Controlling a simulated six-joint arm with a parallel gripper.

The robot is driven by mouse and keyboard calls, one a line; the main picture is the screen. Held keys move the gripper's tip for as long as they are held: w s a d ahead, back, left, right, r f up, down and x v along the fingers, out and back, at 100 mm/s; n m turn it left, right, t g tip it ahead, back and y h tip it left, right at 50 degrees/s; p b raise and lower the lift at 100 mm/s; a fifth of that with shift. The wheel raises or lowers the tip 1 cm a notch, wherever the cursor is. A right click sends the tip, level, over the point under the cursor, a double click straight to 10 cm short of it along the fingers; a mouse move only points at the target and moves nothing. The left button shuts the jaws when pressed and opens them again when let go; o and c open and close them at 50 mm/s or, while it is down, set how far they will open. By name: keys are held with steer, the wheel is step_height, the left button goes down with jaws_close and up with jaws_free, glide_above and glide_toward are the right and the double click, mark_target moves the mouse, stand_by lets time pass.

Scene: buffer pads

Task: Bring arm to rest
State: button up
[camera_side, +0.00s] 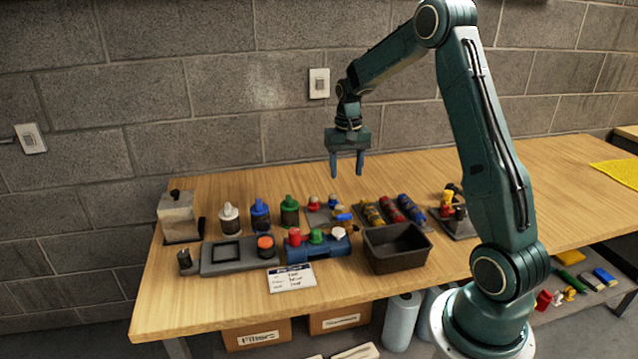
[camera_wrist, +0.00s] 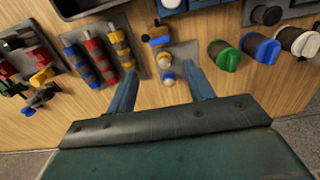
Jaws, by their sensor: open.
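My gripper (camera_side: 346,164) hangs in the air above the back part of the wooden bench (camera_side: 460,164), fingers pointing down. Its two blue fingers are apart with nothing between them. In the wrist view my gripper (camera_wrist: 162,92) shows the same open fingers, with a small grey plate (camera_wrist: 180,52) bearing small knobbed pieces beyond them. My arm is bent, with its elbow raised high.
A black bin (camera_side: 397,262) stands near the front edge. Beside it are a blue rack (camera_side: 318,258) with coloured knobs and several capped bottles (camera_side: 260,214). Striped cylinders (camera_side: 390,209) lie behind the bin. The bench's right part is mostly clear.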

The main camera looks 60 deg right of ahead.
steer(key=s+a+r+n+t, duration=0.2)
steer(key=s+a+r+n, duration=0.3)
steer(key=a+r, duration=0.9)
steer(key=s+a+n+t, duration=0.3)
steer(key=s+a, duration=0.9)
steer(key=s, duration=0.4)
steer(key=shift+s+r+n+t, duration=0.3)
steer(key=shift+s+r+n, duration=0.1)
steer(key=shift+n, duration=0.2)
steer(key=shift+w+a, duration=0.1)
steer(key=shift+w, duration=0.05)
steer(key=shift+c, duration=0.4)
